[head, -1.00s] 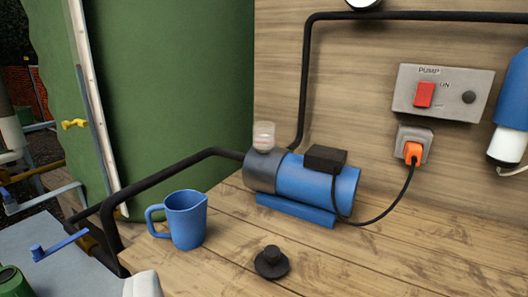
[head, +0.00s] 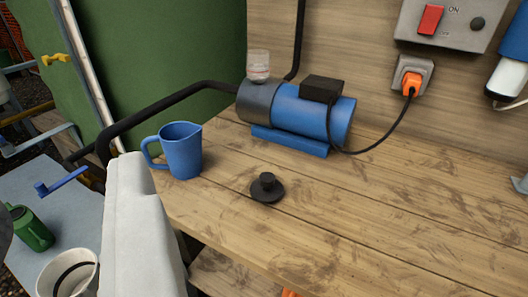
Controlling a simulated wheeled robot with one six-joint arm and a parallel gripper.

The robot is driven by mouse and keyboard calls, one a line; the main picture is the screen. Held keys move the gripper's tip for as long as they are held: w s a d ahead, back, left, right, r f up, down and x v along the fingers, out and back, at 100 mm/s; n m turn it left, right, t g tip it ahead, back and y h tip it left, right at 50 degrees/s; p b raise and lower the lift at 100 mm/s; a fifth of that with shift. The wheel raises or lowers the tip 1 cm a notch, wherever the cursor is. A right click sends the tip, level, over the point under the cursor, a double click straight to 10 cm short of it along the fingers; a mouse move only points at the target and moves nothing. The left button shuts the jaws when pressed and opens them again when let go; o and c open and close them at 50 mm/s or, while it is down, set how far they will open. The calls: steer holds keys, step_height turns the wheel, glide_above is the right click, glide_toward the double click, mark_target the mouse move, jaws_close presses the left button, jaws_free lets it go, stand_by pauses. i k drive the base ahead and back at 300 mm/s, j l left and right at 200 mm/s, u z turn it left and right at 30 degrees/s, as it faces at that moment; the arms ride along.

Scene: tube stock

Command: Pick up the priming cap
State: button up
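The priming cap (head: 267,188) is a black disc with a raised knob. It lies knob up on the wooden bench (head: 330,215), in front of the pump and right of the blue jug. Nothing touches it from above. The blue pump (head: 300,115) stands behind it, with a clear cup (head: 258,66) on top of its grey end. My gripper does not show in this view, so its fingers cannot be seen.
A blue jug (head: 182,152) stands left of the cap. A black pipe (head: 165,105) runs left from the pump. An orange plug (head: 411,82) and its black cable lie to the right. A green can (head: 30,230) and a white bucket (head: 68,275) stand at lower left. The right bench is mostly clear.

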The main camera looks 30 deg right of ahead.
mark_target(266, 189)
steer(key=j+z, duration=0.35)
steer(key=j, duration=0.15)
steer(key=j+z, duration=0.35)
steer(key=j, duration=0.15)
steer(key=j+z, duration=0.35)
steer(key=j, duration=0.2)
